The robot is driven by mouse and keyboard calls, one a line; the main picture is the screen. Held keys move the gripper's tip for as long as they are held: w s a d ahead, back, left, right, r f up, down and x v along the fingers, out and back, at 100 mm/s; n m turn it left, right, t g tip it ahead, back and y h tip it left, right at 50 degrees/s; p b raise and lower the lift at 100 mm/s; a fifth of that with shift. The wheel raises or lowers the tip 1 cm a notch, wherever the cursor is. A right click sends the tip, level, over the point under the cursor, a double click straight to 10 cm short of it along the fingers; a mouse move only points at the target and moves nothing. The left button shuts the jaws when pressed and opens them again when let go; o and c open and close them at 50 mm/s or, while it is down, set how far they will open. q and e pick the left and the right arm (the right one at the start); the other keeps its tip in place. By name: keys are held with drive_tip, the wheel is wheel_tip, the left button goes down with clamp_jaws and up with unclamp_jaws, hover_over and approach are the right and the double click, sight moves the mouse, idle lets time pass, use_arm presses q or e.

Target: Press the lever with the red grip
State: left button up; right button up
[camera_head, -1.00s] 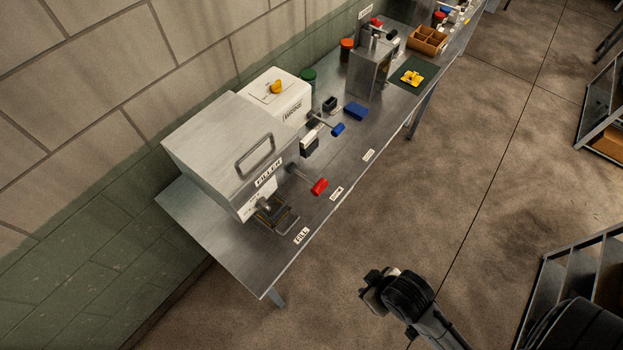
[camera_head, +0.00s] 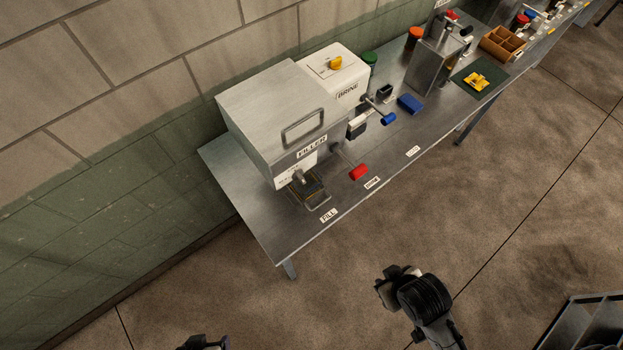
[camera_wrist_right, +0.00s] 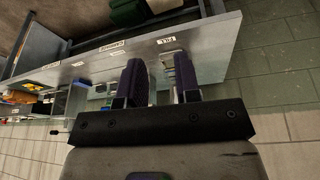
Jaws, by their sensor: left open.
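The lever's red grip (camera_head: 359,172) is on a thin rod that reaches out and down beside the grey FILLER machine (camera_head: 262,118) on the steel bench. Nothing touches it. My left gripper (camera_head: 205,342) shows only in part at the bottom edge of the head view, open, well short of the bench. My right arm comes in at the lower right, off the bench. In the right wrist view my right gripper (camera_wrist_right: 160,62) has its two dark fingers apart with nothing held. The bench edge with its labels lies beyond them. I cannot pick out the red grip there.
A second lever with a blue grip (camera_head: 388,118) stands by the white BRINE box (camera_head: 333,76). A wire-framed holder (camera_head: 308,192) sits under the filler's spout. A blue block (camera_head: 410,103) and a green mat (camera_head: 478,79) lie farther right.

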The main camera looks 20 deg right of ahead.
drive_tip(key=shift+w+r, duration=0.1)
drive_tip(key=shift+w, duration=0.1)
drive_tip(key=c, duration=0.3)
drive_tip(key=w+r+t, duration=0.1)
drive_tip(key=w+r, duration=0.1)
drive_tip(key=w, duration=0.2)
drive_tip(key=w+d+r+t, duration=0.1)
drive_tip(key=w+r, duration=0.1)
drive_tip(key=w, duration=0.2)
drive_tip(key=w+r+t+b, duration=0.1)
drive_tip(key=w+r, duration=0.2)
drive_tip(key=w, duration=0.1)
drive_tip(key=shift+d+n+t, duration=0.25)
drive_tip(key=shift+n+t, duration=0.05)
drive_tip(key=shift+t, duration=0.1)
clamp_jaws()
drive_tip(key=w+d+r+n+t+h+b, duration=0.1)
drive_tip(key=w+d+r+n+b, duration=0.2)
drive_tip(key=w+r, duration=0.8)
drive_tip(key=w+d+r+n+t, duration=0.1)
drive_tip(key=w+d+r+n, duration=0.3)
drive_tip(key=w+r, duration=0.7)
drive_tip(key=s+f+n+g+y, duration=0.4)
drive_tip(key=s+f+n+g, duration=0.1)
drive_tip(key=f+n+g, duration=0.4)
drive_tip(key=f+n, duration=0.2)
drive_tip(key=n, duration=0.1)
drive_tip(key=shift+s+g, duration=0.3)
